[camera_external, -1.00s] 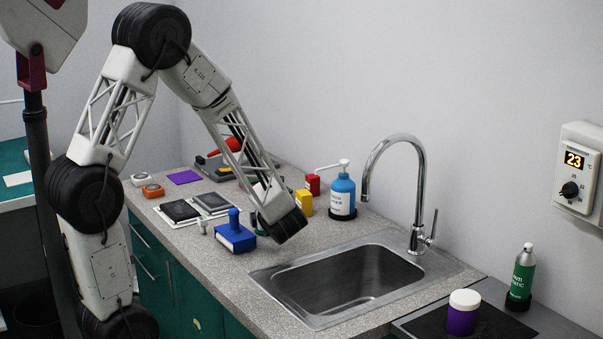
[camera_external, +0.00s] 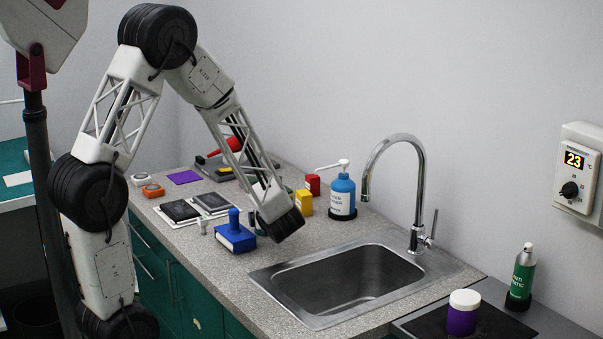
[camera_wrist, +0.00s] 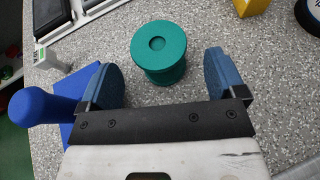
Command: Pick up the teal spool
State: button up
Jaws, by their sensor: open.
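The teal spool (camera_wrist: 159,52) stands upright on the speckled counter in the wrist view. It is just ahead of my gripper (camera_wrist: 163,82), centred between the two blue fingers. The fingers are apart and nothing is held. The spool appears slightly beyond the fingertips, and I see no contact with either finger.
A blue block with a knob (camera_external: 235,235) stands close on the left. Dark framed panels (camera_external: 180,211) lie to the left. The sink (camera_external: 350,275) is at right.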

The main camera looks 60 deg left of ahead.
jog(key=shift+x, duration=2.6)
jog(key=shift+s, duration=0.1)
jog(key=shift+c, duration=0.4)
jog(key=c, duration=0.9)
jog(key=shift+r, duration=4.95)
